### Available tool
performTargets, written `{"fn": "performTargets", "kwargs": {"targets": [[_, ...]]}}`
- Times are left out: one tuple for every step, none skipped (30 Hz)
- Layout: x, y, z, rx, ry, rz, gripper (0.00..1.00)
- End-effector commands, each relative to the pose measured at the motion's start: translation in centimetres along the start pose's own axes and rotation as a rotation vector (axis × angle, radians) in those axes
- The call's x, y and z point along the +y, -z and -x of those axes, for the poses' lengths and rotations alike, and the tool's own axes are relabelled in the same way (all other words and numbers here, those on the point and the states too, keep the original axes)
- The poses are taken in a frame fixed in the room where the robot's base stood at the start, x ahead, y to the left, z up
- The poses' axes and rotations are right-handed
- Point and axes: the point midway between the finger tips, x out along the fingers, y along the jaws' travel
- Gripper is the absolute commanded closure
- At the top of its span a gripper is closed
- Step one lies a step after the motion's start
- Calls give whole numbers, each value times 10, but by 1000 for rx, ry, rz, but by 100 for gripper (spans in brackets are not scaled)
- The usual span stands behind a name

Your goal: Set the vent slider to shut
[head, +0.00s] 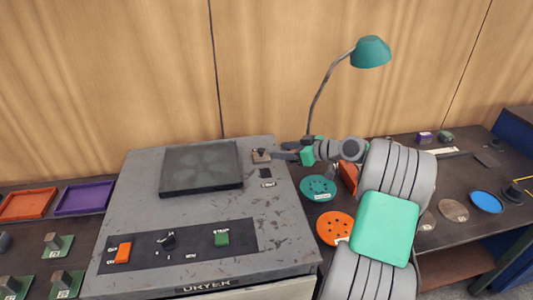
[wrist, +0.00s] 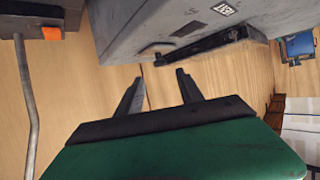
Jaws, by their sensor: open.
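The likely vent slider is a small tan block with a dark knob (head: 261,155) on the back right of the grey dryer top (head: 230,195). A small black square (head: 265,173) and a white label lie just in front of it. I cannot read the slider's setting. My gripper (head: 284,156) is right beside the block, at the dryer's right back edge, pointing left. In the wrist view my gripper (wrist: 160,73) has its two dark fingers apart with nothing between them. The dryer's grey body (wrist: 150,25) fills the top there, with a label (wrist: 222,8).
A dark square panel (head: 201,168) lies on the dryer top, left of the block. A control strip (head: 180,242) with orange, black and green controls runs along the front. A teal lamp (head: 370,52) stands behind my arm. Discs and small objects crowd the right bench.

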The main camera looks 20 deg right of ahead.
Motion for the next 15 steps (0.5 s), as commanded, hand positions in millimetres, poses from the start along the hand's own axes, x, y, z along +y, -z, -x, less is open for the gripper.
{"fn": "performTargets", "kwargs": {"targets": [[2,0,-2,10,0,3,56],[2,1,-4,12,1,3,56],[1,2,-10,12,3,3,56],[1,3,-15,11,5,4,56],[0,3,-20,10,5,3,56],[1,3,-28,10,4,3,56],[1,4,-34,10,4,3,56],[1,3,-40,9,4,3,56],[1,3,-48,9,3,3,56],[1,3,-53,9,3,3,56],[1,3,-58,9,3,2,56],[1,3,-64,8,2,3,56],[1,2,-68,8,2,3,56],[2,2,-70,8,2,2,56],[2,2,-73,8,1,2,56]]}}
